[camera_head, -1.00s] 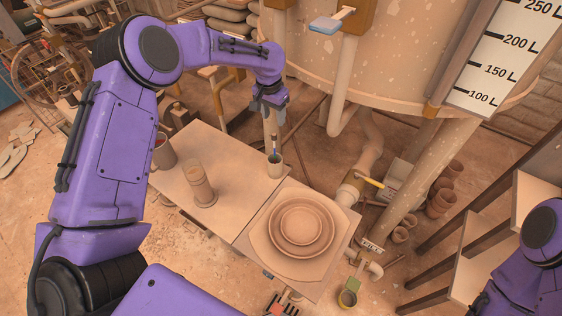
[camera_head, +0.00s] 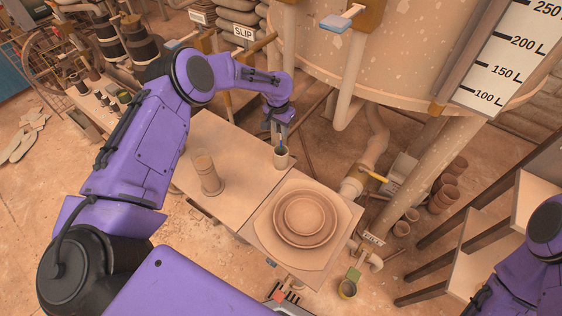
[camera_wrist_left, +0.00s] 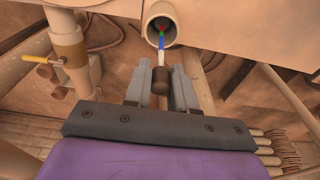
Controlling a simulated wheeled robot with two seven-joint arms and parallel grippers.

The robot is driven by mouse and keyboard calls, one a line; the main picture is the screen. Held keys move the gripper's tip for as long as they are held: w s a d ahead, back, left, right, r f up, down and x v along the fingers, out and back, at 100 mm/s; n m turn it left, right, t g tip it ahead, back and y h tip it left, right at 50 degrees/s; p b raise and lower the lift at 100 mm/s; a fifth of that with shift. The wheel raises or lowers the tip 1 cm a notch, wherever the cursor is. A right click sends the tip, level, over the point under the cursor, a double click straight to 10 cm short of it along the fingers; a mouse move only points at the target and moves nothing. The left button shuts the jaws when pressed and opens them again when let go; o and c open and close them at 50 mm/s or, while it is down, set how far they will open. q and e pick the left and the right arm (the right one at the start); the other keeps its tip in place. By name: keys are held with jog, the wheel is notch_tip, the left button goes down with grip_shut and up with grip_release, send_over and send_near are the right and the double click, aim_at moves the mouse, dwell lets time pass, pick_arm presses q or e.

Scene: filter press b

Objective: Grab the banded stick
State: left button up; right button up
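The banded stick (camera_wrist_left: 162,50) stands in a small cup (camera_head: 281,157) at the far edge of the work table. In the left wrist view it has blue, green and red bands near the cup's mouth, a pale stretch, and a dark brown end towards me. My left gripper (camera_head: 280,122) is above the cup, pointing down. In the left wrist view its two fingers (camera_wrist_left: 161,82) are apart, one on each side of the brown end, with a narrow gap visible. In the head view the gripper hides most of the stick. My right gripper is not in view.
A ribbed clay cylinder (camera_head: 208,175) stands on the table left of the cup. A large tank (camera_head: 400,60) with pipes rises behind. Dark jars (camera_head: 140,40) stand at the back left.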

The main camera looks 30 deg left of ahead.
pick_arm(q)
grip_shut()
jog(key=shift+r, duration=0.1)
